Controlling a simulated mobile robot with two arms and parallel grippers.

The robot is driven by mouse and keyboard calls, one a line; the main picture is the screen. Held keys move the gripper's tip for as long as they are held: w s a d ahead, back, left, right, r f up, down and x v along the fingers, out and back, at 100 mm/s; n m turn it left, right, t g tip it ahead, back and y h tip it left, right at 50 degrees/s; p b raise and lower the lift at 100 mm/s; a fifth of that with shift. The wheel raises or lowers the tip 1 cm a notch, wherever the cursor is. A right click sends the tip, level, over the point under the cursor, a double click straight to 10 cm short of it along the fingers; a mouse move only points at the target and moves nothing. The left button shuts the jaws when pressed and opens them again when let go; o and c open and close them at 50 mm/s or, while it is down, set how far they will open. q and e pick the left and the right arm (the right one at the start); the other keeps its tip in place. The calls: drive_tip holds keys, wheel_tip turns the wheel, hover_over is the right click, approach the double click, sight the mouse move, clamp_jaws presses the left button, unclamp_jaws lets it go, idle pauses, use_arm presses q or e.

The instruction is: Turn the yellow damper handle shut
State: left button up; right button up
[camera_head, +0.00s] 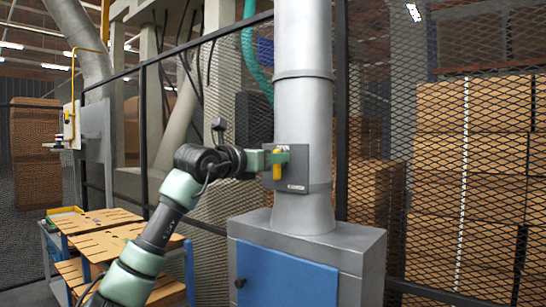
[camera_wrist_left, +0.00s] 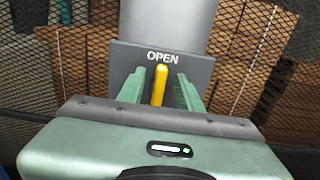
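The yellow damper handle (camera_head: 277,171) is upright on a dark grey plate (camera_head: 298,170) fixed to the vertical metal duct (camera_head: 303,110). In the left wrist view the handle (camera_wrist_left: 160,86) points up toward the word OPEN on the plate (camera_wrist_left: 200,66). My left gripper (camera_head: 276,157) is at the plate. In the left wrist view its green fingers (camera_wrist_left: 159,90) stand one on each side of the handle, with a visible gap on both sides. The plate's lower part is hidden by the gripper in that view. My right gripper is not in view.
A grey cabinet with a blue door (camera_head: 285,282) stands under the duct. A black-framed mesh fence (camera_head: 375,60) runs behind, with stacked brown boxes (camera_head: 460,150) beyond it. A cart with wooden boards (camera_head: 105,220) stands at the left.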

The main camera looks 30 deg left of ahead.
use_arm(q)
clamp_jaws()
drive_tip(key=shift+m, duration=0.3)
drive_tip(key=m, duration=0.5)
drive_tip(key=d+f+m+p, duration=0.1)
drive_tip(key=m, duration=0.5)
drive_tip(key=d+f+m+p, duration=0.1)
drive_tip(key=m, duration=0.5)
drive_tip(key=shift+s, duration=0.1)
drive_tip(key=shift+f+m, duration=0.1)
drive_tip(key=shift+m, duration=0.3)
unclamp_jaws()
